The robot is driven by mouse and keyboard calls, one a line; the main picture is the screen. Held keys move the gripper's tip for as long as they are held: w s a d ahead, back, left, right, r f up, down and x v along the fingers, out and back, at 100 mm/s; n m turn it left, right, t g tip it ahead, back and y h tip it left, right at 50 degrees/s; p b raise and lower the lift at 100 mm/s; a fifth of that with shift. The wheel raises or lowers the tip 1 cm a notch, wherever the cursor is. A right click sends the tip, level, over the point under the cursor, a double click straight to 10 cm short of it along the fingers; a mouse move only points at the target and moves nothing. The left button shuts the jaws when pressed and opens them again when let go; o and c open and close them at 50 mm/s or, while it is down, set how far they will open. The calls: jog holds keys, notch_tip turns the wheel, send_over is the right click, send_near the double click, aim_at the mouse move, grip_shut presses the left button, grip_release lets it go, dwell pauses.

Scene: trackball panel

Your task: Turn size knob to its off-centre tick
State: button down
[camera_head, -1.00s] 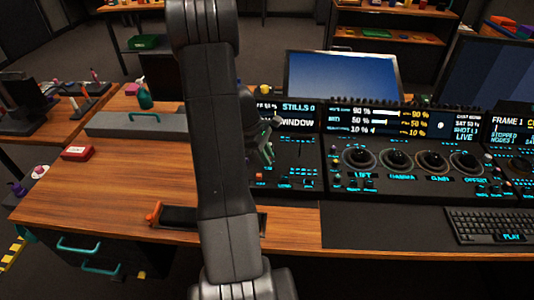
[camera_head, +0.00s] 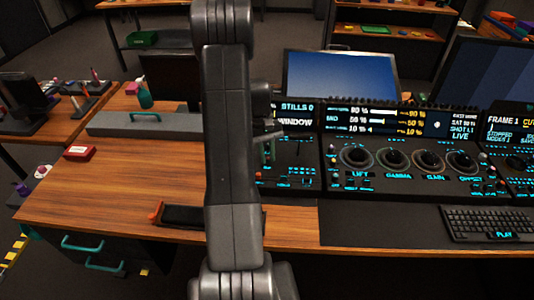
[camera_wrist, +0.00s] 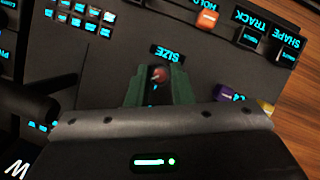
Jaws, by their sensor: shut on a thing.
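The size knob (camera_wrist: 159,75) is small, with a reddish top, and sits just below the SIZE label (camera_wrist: 168,52) in the wrist view. My gripper (camera_wrist: 157,78) has its two green fingers on either side of the knob and is shut on it. The knob's sides and any tick marks around it are largely hidden by the fingers. In the head view my gripper (camera_head: 269,149) shows only as a bit of green beside my arm, over the left part of the panel (camera_head: 300,152). The knob is hidden there.
In the wrist view an orange button (camera_wrist: 208,18), a purple knob (camera_wrist: 224,95) and a yellow one (camera_wrist: 265,104) stand near the fingers. The head view shows several dark trackballs (camera_head: 394,160) to the right and a keyboard (camera_head: 488,222) in front.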

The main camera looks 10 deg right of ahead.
jog(key=shift+m+y, duration=0.4)
jog(key=shift+m, duration=0.5)
jog(key=shift+w, duration=0.1)
jog(key=c, duration=1.3)
grip_release()
jog(key=v, duration=1.3)
jog(key=shift+d+r, duration=0.1)
jog(key=shift+r, duration=0.3)
jog(key=shift+f, duration=0.1)
